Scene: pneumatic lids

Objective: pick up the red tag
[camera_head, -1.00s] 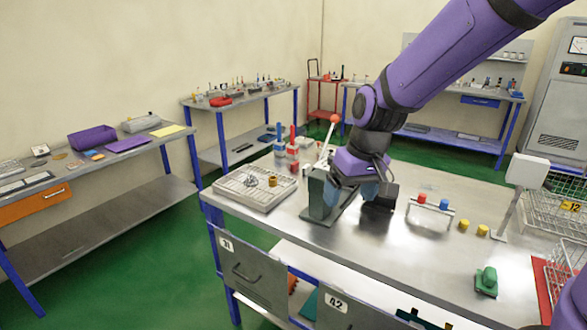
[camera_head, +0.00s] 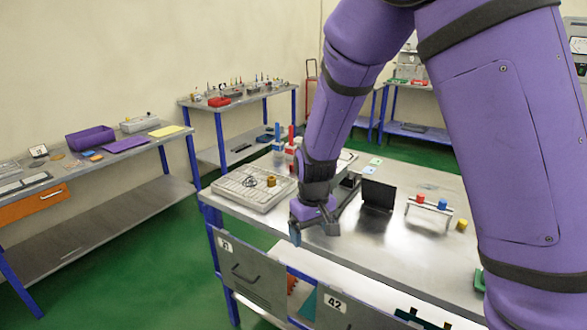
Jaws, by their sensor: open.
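I cannot make out a red tag for certain. My gripper (camera_head: 313,234) is open and empty at the bench's front edge. It is above the gap between the drawer fronts marked 31 (camera_head: 245,272) and 42 (camera_head: 345,315). A small red piece (camera_head: 292,284) shows below the bench top, beside a teal piece (camera_head: 308,304); its kind is unclear. My arm hides the bench's right part.
A grey tray (camera_head: 240,190) stands on the bench left of my gripper, with red-and-blue posts (camera_head: 279,140) behind it. A black upright plate (camera_head: 378,196) and a small rack (camera_head: 430,212) with red and blue pegs stand to the right.

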